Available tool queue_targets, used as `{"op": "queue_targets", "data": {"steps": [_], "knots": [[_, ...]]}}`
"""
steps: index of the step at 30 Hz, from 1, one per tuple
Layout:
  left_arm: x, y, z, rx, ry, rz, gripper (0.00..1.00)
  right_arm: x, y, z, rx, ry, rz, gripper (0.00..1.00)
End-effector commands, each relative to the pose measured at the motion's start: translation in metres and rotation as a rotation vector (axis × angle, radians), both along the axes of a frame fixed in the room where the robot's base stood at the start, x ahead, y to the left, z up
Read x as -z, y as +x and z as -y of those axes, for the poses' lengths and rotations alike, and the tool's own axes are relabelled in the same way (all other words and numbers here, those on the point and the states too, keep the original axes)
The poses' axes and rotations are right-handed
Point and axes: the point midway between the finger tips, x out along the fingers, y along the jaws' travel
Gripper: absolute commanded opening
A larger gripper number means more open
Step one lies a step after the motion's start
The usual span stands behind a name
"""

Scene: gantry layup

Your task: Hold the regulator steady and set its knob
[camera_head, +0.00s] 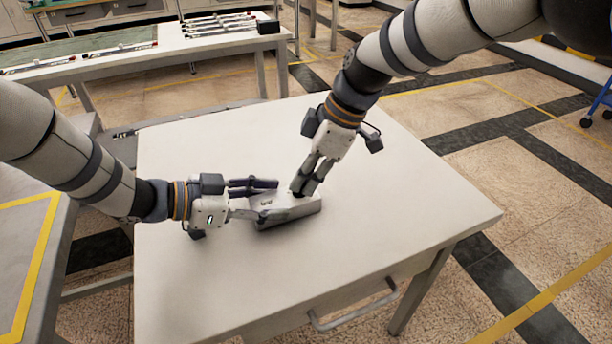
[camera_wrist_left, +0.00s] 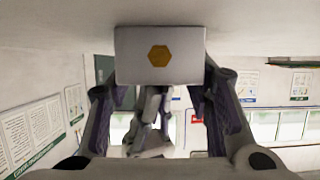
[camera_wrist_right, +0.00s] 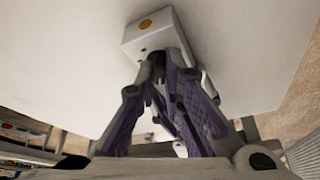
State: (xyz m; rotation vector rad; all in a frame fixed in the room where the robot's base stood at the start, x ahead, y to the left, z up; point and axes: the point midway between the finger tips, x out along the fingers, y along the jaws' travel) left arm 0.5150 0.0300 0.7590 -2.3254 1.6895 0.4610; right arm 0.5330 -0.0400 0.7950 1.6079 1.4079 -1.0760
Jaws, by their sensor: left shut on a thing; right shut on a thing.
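The regulator (camera_head: 287,213) is a light grey box lying on the white table. My left gripper (camera_head: 264,199) reaches in from the left and is shut on the regulator's body. In the left wrist view the regulator (camera_wrist_left: 160,55) shows a face with an orange-brown hexagon between the fingers (camera_wrist_left: 162,95). My right gripper (camera_head: 303,187) comes down from above and is shut at the top of the regulator. In the right wrist view its fingers (camera_wrist_right: 172,80) close on a dark knob (camera_wrist_right: 158,62) on the regulator (camera_wrist_right: 150,36). The fingers hide most of the knob.
The white table (camera_head: 400,220) is otherwise clear around the regulator. A drawer handle (camera_head: 352,308) sticks out at its front. A back bench (camera_head: 170,45) holds several rod-like parts and a black box (camera_head: 268,27). A yellow-lined surface (camera_head: 28,265) stands at left.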

Motion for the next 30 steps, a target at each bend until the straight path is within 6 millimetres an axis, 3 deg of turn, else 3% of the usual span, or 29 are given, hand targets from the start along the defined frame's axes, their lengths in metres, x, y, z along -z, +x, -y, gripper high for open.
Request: {"op": "queue_targets", "data": {"steps": [30], "knots": [[0.0004,-0.0003,-0.0003,0.001,0.001,0.000,0.07,-0.0007,-0.0083,-0.0053,0.894,-0.004,0.006,0.00]]}}
